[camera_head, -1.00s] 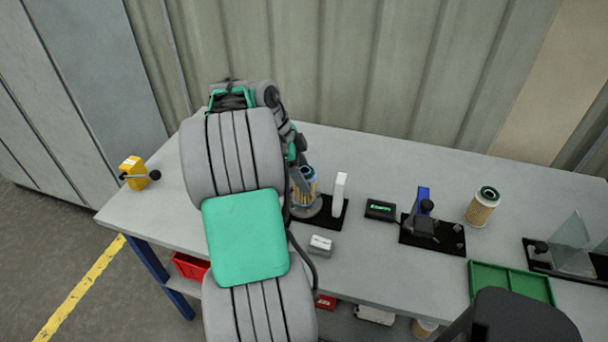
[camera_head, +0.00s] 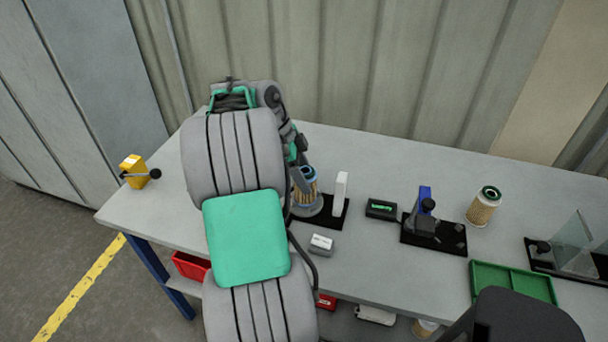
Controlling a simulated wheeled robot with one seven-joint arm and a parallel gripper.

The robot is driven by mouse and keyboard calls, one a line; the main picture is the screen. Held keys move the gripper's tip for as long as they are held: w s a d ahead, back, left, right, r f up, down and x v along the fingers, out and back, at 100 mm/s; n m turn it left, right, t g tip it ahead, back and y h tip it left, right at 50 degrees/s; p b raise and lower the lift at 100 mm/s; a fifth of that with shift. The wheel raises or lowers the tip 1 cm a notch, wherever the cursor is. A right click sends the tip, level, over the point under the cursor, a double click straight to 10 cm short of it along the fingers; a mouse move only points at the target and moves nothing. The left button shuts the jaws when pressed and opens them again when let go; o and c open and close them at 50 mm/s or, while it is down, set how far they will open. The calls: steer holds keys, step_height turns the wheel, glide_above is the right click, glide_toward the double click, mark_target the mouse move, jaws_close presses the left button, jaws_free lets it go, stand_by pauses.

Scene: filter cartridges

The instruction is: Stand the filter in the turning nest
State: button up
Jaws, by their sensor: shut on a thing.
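A filter (camera_head: 309,188) with a tan pleated body and a blue end stands at the turning nest (camera_head: 313,208), a grey round seat on a black base plate with a white upright post (camera_head: 340,186). The filter looks about upright; I cannot tell whether it is fully seated. My gripper (camera_head: 301,180) is at the filter's upper left side and shut on it. My own arm hides the left part of the filter and most of the fingers.
Right of the nest are a small black display box (camera_head: 381,208), a black fixture with a blue clamp (camera_head: 424,212), another filter (camera_head: 484,206) and a green tray (camera_head: 512,281). A small grey block (camera_head: 321,244) lies in front. A yellow device (camera_head: 134,171) stands at the left end.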

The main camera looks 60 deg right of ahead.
steer(key=shift+f, duration=0.25)
steer(key=o, duration=1.5)
steer(key=shift+o, duration=0.4)
steer(key=o, duration=0.3)
steer(key=shift+r, duration=0.1)
steer(key=shift+r+p, duration=0.65)
steer(key=shift+r, duration=0.3)
